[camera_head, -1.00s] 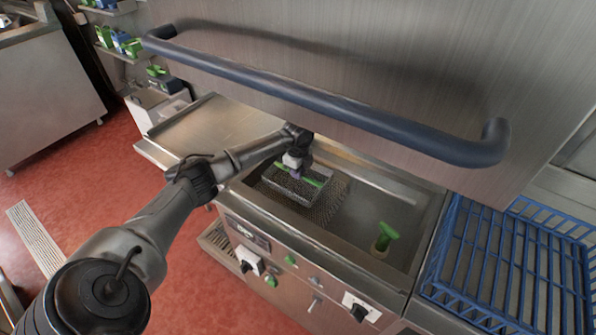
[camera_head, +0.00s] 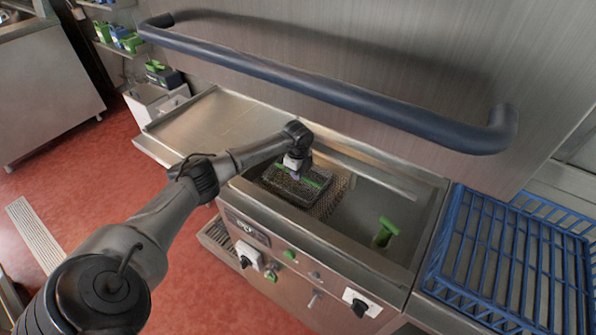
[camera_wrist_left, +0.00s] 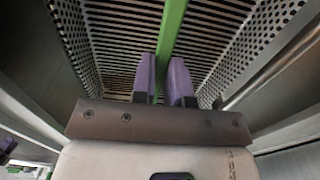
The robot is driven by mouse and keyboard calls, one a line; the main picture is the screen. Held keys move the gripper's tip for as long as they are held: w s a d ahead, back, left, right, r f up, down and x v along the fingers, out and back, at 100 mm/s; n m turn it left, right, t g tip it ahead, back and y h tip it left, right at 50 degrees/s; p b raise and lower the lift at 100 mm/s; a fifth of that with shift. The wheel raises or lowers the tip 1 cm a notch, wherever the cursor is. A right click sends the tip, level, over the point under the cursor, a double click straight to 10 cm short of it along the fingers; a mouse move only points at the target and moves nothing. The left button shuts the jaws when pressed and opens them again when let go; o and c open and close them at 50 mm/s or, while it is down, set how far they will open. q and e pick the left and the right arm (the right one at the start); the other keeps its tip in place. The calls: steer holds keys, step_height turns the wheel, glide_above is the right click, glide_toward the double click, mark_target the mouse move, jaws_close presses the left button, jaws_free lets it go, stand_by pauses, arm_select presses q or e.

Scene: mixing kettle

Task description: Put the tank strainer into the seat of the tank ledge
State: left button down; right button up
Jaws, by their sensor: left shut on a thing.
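The tank strainer (camera_head: 290,190) is a metal box with a green bar handle, at the left part of the sink-like tank (camera_head: 352,243). My left gripper (camera_head: 296,172) is above it, shut on the green handle. In the left wrist view, the purple fingertips (camera_wrist_left: 166,82) are on either side of the green bar (camera_wrist_left: 172,30). The strainer's slotted floor (camera_wrist_left: 120,45) and perforated walls (camera_wrist_left: 285,25) show below. A perforated surface (camera_head: 328,202) shows just right of the strainer in the tank. The seat itself is hidden, and I cannot tell whether the strainer touches it. My right gripper is not in view.
A green-handled piece (camera_head: 384,232) stands in the tank's right part. A thick dark bar (camera_head: 330,95) crosses above and behind the tank. A blue crate (camera_head: 450,245) is at right. A bare metal worktop (camera_head: 205,125) lies left. Knobs (camera_head: 248,256) line the front panel.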

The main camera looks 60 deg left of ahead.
arm_select(q)
steer(key=shift+f, duration=0.25)
stand_by(0.6)
steer(key=c, duration=0.6)
jaws_free()
steer(key=shift+o, duration=0.2)
steer(key=shift+r, duration=0.15)
steer(key=shift+r+p, duration=0.85)
steer(key=shift+p, duration=0.15)
steer(key=shift+r+p, duration=2.5)
steer(key=shift+r, duration=0.05)
